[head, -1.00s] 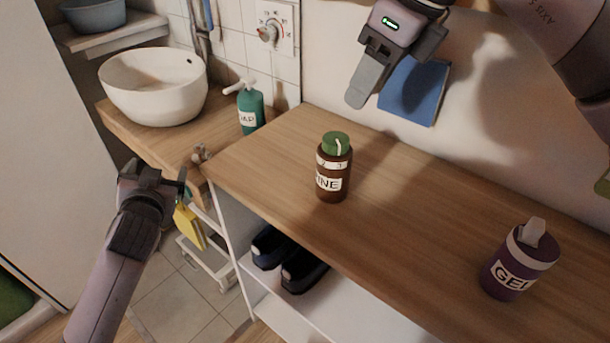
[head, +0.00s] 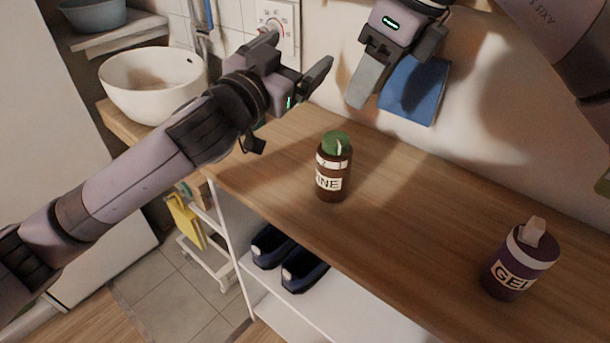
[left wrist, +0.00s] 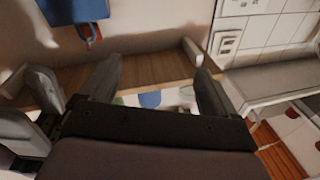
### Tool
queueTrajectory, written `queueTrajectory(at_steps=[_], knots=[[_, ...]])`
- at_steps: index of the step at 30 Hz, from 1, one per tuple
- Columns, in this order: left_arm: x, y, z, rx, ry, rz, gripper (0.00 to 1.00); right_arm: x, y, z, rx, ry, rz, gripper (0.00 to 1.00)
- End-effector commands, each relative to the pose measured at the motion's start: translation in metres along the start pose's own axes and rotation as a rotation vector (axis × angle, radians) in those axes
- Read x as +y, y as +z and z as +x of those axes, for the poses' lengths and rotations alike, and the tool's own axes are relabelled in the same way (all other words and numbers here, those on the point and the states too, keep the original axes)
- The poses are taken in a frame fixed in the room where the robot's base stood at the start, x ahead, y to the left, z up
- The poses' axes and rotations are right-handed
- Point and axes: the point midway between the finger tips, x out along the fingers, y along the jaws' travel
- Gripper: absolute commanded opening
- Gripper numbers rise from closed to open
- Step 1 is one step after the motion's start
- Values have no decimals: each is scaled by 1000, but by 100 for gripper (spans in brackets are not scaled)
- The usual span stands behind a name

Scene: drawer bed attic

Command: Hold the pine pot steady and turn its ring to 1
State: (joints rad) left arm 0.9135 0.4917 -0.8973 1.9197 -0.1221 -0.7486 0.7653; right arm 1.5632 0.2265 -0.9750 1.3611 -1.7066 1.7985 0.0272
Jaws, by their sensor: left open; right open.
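The pine pot (head: 331,184) is a small brown jar with a label ending in "INE", a pale numbered ring (head: 333,162) and a green top (head: 336,143). It stands upright on the wooden counter. My left gripper (head: 298,68) is open and empty, above the counter's back left, up and left of the pot. Its fingers also show in the left wrist view (left wrist: 155,85), with no pot recognisable between them. My right gripper (head: 378,75) is open and empty, near the wall above and behind the pot. Neither gripper touches the pot.
A purple gel bottle (head: 515,271) stands at the counter's front right. A blue cloth (head: 413,91) hangs on the wall. A white basin (head: 150,85) is at left. Dark shoes (head: 300,270) sit on the shelf below. The counter (head: 400,215) between pot and gel is clear.

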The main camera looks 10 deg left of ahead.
Motion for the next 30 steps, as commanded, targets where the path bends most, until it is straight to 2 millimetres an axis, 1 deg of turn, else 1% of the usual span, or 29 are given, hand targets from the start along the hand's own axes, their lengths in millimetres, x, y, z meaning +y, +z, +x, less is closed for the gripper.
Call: queueTrajectory(at_steps=[1, 3, 6, 9, 12, 16, 21, 26, 30], knots=[[16, 1, 0, -9, 54, 5, 91, 0, 0, 0, 0, 0, 0, 43], [36, 6, -3, -33, 124, 0, 91, 0, 0, 0, 0, 0, 0, 43], [60, 17, -10, -77, 212, -10, 91, 0, 0, 0, 0, 0, 0, 43], [79, 32, -19, -130, 282, -23, 91, 0, 0, 0, 0, 0, 0, 43], [92, 48, -32, -189, 335, -43, 91, 0, 0, 0, 0, 0, 0, 43], [100, 71, -51, -274, 375, -80, 91, 0, 0, 0, 0, 0, 0, 43], [102, 98, -76, -371, 391, -135, 91, 0, 0, 0, 0, 0, 0, 43], [100, 113, -91, -430, 387, -176, 91, 0, 0, 0, 0, 0, 0, 43], [100, 119, -94, -450, 384, -192, 91, 0, 0, 0, 0, 0, 0, 43]])
